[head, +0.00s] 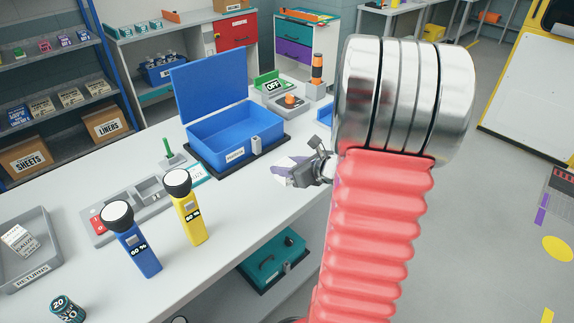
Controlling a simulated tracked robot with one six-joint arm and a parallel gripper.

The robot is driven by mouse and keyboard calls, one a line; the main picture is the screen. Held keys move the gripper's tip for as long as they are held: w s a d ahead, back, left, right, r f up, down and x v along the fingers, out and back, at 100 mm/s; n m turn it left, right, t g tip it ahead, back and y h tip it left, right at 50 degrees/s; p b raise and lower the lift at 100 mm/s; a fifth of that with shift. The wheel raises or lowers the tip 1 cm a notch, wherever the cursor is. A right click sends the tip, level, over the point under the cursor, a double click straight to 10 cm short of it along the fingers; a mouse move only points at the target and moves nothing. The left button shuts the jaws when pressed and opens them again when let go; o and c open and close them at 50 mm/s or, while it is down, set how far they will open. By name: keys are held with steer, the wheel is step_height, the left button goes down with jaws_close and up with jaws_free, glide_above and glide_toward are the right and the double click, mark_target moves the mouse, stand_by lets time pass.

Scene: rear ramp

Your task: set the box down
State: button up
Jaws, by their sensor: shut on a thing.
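My gripper (318,168) is grey, small in the head view, and partly hidden behind my red and silver arm. It is over the right part of the white table, to the right of the open blue case. It is shut on a white and purple box (287,173), of which only part shows beside the jaws. I cannot tell whether the box touches the table top.
The open blue case (206,155) stands on a dark base on the white table (205,270). Blue (138,245) and yellow (188,212) devices stand nearer. A grey returns tray (35,262) is at left. A teal case (270,262) sits lower.

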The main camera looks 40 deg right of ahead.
steer(key=o, duration=1.1)
steer(key=shift+f, duration=0.1)
steer(key=shift+c, duration=0.2)
steer(key=v, duration=1.2)
